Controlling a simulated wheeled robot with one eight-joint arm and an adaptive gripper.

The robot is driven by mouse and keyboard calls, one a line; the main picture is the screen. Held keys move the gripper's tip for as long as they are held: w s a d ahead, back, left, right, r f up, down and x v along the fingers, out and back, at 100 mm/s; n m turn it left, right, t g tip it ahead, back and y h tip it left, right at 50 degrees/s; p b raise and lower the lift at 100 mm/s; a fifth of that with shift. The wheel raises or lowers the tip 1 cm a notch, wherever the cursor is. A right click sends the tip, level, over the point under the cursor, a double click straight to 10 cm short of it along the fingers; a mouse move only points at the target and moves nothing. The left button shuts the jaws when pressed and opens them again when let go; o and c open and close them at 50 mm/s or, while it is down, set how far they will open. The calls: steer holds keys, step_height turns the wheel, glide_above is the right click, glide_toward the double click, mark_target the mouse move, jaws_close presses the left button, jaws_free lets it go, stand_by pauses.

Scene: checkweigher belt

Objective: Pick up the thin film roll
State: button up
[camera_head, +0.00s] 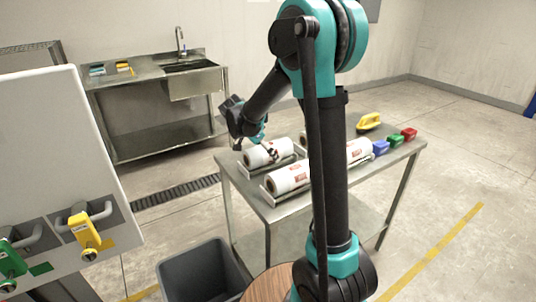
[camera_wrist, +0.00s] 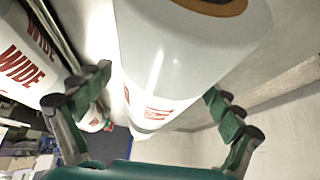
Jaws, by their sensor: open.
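In the head view a white film roll with red print (camera_head: 268,152) lies in a cradle at the left back of the steel table. My gripper (camera_head: 258,141) is right above it, at its left part. In the wrist view a white roll with small red print (camera_wrist: 165,60) lies between the two green fingers of my open gripper (camera_wrist: 158,88). Its label is too oblique to read, so I cannot tell if it is the thin one. I cannot tell whether the fingers touch it. A roll marked WIDE (camera_wrist: 20,60) lies to the left in the wrist view.
Another roll (camera_head: 288,178) lies in front, and one more (camera_head: 358,150) shows partly behind my arm. Blue (camera_head: 380,148), green (camera_head: 394,140) and red (camera_head: 409,134) bins and a yellow object (camera_head: 369,121) stand at the table's right. A grey bin (camera_head: 200,274) is on the floor.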

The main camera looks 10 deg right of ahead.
steer(key=shift+c, duration=0.5)
steer(key=c, duration=1.7)
steer(key=shift+r, duration=0.15)
